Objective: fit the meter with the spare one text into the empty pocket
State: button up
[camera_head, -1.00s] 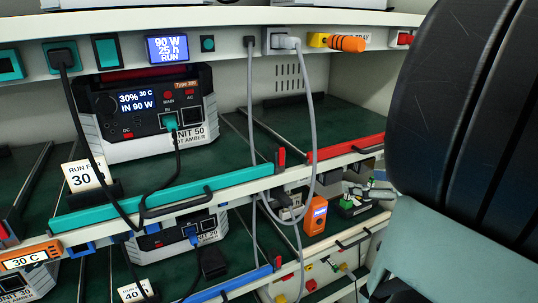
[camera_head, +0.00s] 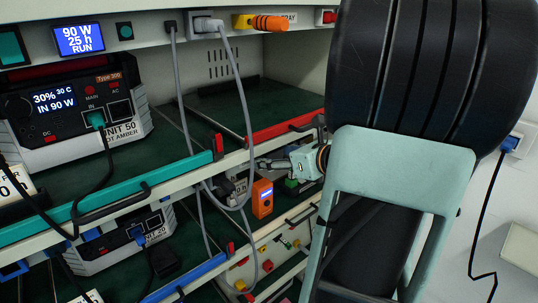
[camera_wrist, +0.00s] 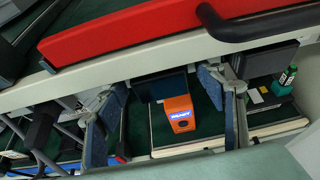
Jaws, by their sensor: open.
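An orange meter (camera_head: 262,200) with a small lit blue screen stands on the lower shelf, below the red-edged shelf. It also shows in the wrist view (camera_wrist: 180,114), where its screen text seems to read READY. My gripper (camera_head: 275,164) is at the shelf front, just above and near the meter. In the wrist view my gripper (camera_wrist: 165,103) is open, its blue pads on either side of the meter with gaps to both. Nothing is held. I cannot make out the words "spare one" or tell which place is the empty pocket.
The red shelf edge (camera_wrist: 140,32) and a black handle (camera_wrist: 262,27) lie close above my gripper. A black holder with a green item (camera_wrist: 287,77) stands right of the meter. Grey cables (camera_head: 182,110) hang left of my gripper. Power unit UNIT 50 (camera_head: 75,110) is on the upper shelf.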

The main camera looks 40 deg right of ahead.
jog(key=c, duration=1.6)
